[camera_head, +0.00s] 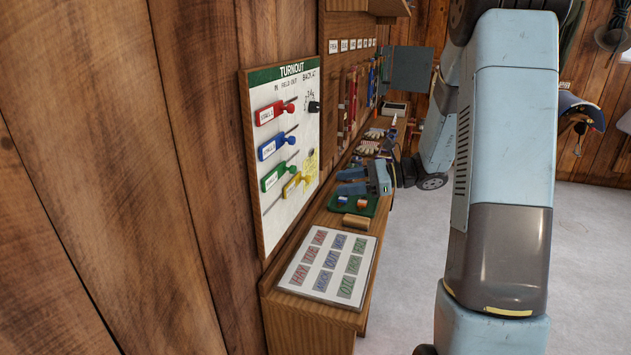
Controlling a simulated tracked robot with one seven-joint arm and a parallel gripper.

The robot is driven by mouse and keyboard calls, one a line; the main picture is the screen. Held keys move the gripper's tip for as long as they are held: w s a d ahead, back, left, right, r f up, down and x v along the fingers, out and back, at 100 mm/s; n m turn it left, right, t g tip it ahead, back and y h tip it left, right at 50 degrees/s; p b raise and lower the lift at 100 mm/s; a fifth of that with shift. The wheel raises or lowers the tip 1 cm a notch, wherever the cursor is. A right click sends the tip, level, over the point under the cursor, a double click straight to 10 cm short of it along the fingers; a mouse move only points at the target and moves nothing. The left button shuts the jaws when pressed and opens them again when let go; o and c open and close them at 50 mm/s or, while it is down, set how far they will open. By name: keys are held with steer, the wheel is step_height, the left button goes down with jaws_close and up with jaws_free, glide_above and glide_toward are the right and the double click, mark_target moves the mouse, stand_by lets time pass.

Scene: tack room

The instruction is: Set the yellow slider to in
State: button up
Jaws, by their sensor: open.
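A white turnout board (310,135) with a green header hangs on the wood wall at the left, seen at a steep angle. Its header marks read in, field and out from left to right. The yellow slider (292,187) is the lowest, with bare rod showing to its left. It sits farther right than the red (268,114), blue (270,148) and green (271,179) sliders, which have bare rod to their right. Which mark yellow lines up with is hard to tell. My gripper (340,182) is open and empty, right of the board, fingers pointing towards it.
A narrow wood shelf runs below the board. It bears a white panel of word tiles (363,282), a tan block (356,221) and a green tray (375,208) with small pieces. A yellow note (311,163) is on the board near the yellow slider. The floor at right is clear.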

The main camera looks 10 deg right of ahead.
mark_target(310, 178)
steer(key=w+d+f+m+t, duration=0.5)
steer(key=w+d, duration=0.1)
steer(key=x, duration=1.4)
steer(key=shift+r+y, duration=0.15)
steer(key=shift+y, duration=0.25)
steer(key=shift+s+a, duration=0.1)
steer(key=shift+c, duration=0.5)
jaws_close()
